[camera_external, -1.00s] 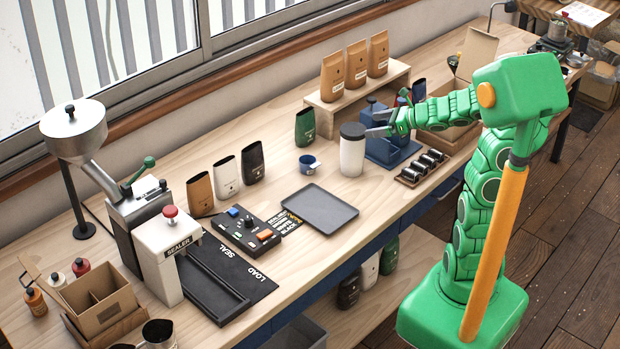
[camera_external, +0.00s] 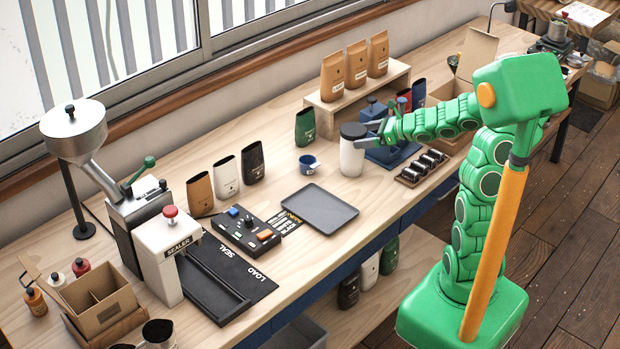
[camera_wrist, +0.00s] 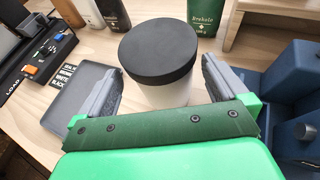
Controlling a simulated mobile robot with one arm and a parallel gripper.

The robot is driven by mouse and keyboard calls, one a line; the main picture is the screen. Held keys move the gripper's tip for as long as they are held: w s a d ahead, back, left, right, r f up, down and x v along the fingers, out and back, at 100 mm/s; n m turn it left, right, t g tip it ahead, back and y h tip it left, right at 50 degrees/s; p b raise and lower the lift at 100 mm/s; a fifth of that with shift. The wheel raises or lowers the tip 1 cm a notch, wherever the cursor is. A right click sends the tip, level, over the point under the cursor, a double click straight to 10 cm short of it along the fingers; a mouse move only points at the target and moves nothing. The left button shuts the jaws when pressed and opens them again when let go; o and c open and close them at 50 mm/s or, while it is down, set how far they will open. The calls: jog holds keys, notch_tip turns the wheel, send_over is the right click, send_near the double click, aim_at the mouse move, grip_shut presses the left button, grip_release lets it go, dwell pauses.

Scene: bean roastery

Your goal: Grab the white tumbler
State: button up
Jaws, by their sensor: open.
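The white tumbler (camera_external: 351,156) stands upright on the wooden bench and has a dark lid. In the wrist view the tumbler (camera_wrist: 168,95) sits just ahead, its black lid toward me, between the two grey fingers. My gripper (camera_external: 366,133) is at the tumbler's right side, near its upper part, in the external view. In the wrist view my gripper (camera_wrist: 160,88) is open, with one finger on each side of the tumbler. A gap shows on the right; on the left the finger is close to it. The tumbler's lower part is hidden behind my gripper.
A blue press-like device (camera_external: 391,150) stands right beside the tumbler. A blue mug (camera_external: 308,165) and a dark tray (camera_external: 320,208) lie to the left. A wooden riser (camera_external: 322,118) with brown bags is behind. A rack of small dark cylinders (camera_external: 422,167) is at front right.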

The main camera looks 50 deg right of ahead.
jog(key=shift+x, duration=2.05)
jog(key=shift+w+r, duration=0.1)
jog(key=shift+r, duration=0.05)
jog(key=shift+c, duration=0.5)
jog(key=c, duration=1.1)
